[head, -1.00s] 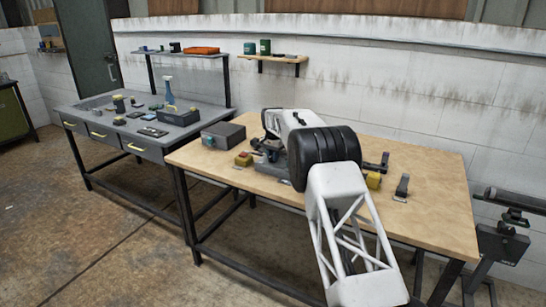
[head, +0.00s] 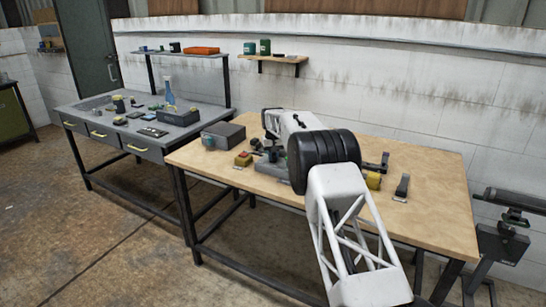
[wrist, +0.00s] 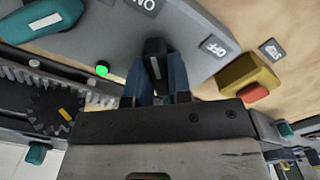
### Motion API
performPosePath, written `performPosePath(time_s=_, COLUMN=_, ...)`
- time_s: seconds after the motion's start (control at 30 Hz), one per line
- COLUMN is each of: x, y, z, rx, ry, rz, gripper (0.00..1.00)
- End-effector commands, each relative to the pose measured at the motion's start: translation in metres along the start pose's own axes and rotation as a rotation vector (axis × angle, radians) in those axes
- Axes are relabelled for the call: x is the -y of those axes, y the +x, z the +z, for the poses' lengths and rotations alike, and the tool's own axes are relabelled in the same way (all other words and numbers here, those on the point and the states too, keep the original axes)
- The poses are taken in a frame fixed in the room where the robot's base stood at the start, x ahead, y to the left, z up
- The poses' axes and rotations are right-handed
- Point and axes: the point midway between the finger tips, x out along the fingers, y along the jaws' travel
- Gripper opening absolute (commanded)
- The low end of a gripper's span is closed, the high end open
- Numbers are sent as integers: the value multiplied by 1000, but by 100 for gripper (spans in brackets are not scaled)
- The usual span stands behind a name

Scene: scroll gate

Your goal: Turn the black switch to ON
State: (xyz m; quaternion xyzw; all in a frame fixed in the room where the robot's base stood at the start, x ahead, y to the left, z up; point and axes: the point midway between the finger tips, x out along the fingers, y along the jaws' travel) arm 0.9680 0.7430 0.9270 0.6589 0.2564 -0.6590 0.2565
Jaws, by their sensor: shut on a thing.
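The black switch (wrist: 154,50) shows in the wrist view on a grey panel (wrist: 195,15). It has a pale mark on its face. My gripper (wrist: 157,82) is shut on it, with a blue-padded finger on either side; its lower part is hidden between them. An ON label (wrist: 146,5) lies above the switch at the picture's top edge, and an OFF label (wrist: 213,46) lies to its right. A green light (wrist: 102,69) glows to the left of the switch. In the head view my arm hides most of the device.
A yellow box with a red button (wrist: 250,82) sits right of the panel, near a STOP label (wrist: 271,50). A toothed rack and dark gear (wrist: 55,108) lie left. In the head view, a grey box (head: 223,135) stands on the wooden table (head: 430,220), whose right part is mostly clear.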

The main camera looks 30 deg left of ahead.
Motion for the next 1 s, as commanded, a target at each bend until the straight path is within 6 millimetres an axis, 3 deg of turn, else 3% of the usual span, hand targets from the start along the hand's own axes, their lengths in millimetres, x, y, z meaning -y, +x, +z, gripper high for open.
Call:
performPosePath(time_s=0.6, x=-1, y=-2, z=-1, rx=-4, ry=-59, rz=1, gripper=0)
performPosePath(time_s=0.63, x=-1, y=-2, z=-1, rx=-4, ry=-59, rz=1, gripper=22)
performPosePath(time_s=0.77, x=0, y=-2, z=0, rx=-3, ry=-59, rz=1, gripper=42)
performPosePath(time_s=1.0, x=0, y=-1, z=0, rx=-1, ry=-58, rz=0, gripper=45)
